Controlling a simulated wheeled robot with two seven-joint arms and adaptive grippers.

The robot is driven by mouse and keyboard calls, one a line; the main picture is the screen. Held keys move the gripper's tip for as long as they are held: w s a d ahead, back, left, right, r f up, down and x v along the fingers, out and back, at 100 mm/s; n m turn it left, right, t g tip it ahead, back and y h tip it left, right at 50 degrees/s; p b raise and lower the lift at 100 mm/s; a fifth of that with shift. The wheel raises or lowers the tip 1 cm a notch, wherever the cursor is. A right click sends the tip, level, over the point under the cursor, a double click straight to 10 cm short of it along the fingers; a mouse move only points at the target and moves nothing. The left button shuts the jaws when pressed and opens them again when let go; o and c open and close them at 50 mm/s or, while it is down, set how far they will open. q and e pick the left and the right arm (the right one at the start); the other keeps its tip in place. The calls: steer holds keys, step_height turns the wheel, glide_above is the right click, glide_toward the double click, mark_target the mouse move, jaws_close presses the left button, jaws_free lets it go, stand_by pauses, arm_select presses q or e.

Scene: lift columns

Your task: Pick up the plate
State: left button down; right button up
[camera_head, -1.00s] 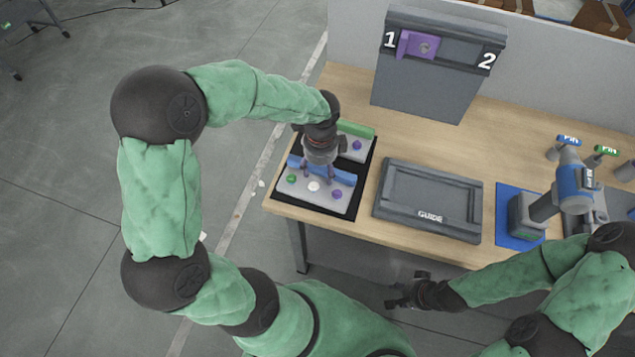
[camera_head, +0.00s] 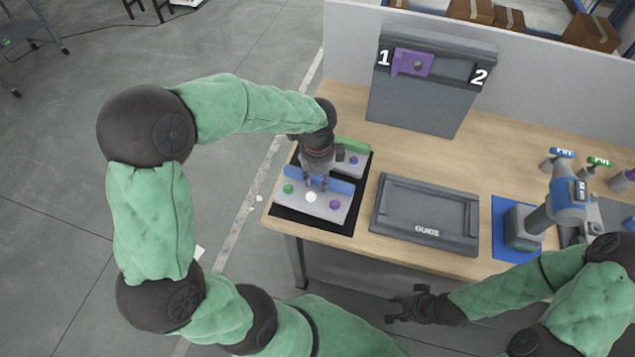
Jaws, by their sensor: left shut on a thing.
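Whether the plate is clear of the mat cannot be told. A second grey plate (camera_head: 343,163) with a green bar (camera_head: 352,144) lies behind it, partly hidden by my left gripper. My right gripper (camera_head: 392,306) hangs in front of the table, apart from everything, with its fingers apart.
A grey tray marked GUIDE (camera_head: 425,213) lies right of the mat. A grey stand (camera_head: 424,100) numbered 1 and 2 holds a purple block (camera_head: 412,63) at the back.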

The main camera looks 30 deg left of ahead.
mark_target(319, 205)
arm_select(q)
steer(key=s+d+r+p, duration=0.3)
steer(key=s+r, duration=0.3)
steer(key=s+d+r+p, duration=0.4)
steer(key=s+r, duration=0.1)
steer(key=r, duration=0.2)
steer(key=shift+s+d+r, duration=0.2)
steer(key=shift+s+d, duration=0.05)
steer(key=shift+s, duration=0.15)
